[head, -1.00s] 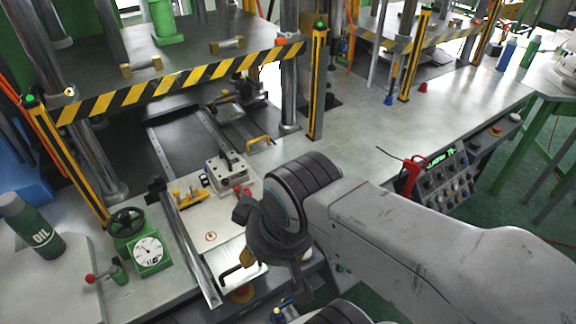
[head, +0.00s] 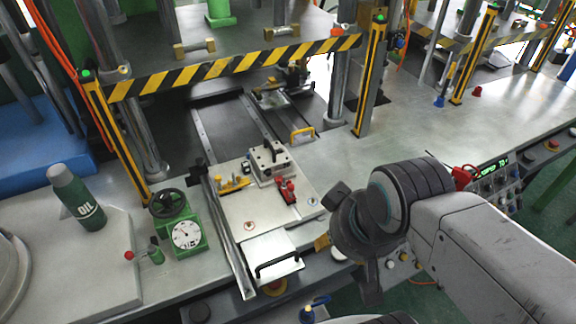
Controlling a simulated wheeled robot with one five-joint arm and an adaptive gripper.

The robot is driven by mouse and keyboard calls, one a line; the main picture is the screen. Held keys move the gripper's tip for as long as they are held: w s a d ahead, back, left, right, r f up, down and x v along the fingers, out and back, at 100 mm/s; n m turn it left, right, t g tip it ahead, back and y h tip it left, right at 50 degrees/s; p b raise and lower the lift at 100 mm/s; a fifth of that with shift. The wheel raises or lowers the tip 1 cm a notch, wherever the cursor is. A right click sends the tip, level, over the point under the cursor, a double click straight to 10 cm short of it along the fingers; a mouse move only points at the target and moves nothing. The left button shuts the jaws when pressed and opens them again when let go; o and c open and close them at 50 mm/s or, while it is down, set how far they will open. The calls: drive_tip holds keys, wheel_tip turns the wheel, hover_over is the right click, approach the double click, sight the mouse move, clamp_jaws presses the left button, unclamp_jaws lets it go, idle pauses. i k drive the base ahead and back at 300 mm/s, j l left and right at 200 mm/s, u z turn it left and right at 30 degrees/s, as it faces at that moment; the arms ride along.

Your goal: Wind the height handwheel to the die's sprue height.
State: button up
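The height handwheel (head: 166,203) is a black spoked wheel on top of a green housing (head: 195,248) at the lower left. The housing's front has a round white dial with a needle; its marks are too small to read. The die (head: 268,162) is a grey metal block with a dark clamp on top, on the light sliding plate (head: 240,210). My gripper (head: 362,272) is the dark end of my arm, right of the plate and well apart from the handwheel. Its fingertips are not clear, and I see nothing held in it.
A striped press beam (head: 240,62) crosses above. A rail (head: 228,240) lies between handwheel and plate. Open bench (head: 430,120) extends right.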

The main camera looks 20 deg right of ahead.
sight(164, 196)
drive_tip(key=i+l+u, duration=0.1)
drive_tip(key=u, duration=0.4)
drive_tip(key=l+u, duration=0.3)
drive_tip(key=u, duration=0.15)
drive_tip(key=i+l+u, duration=0.1)
drive_tip(key=u, duration=0.4)
drive_tip(key=l, duration=0.1)
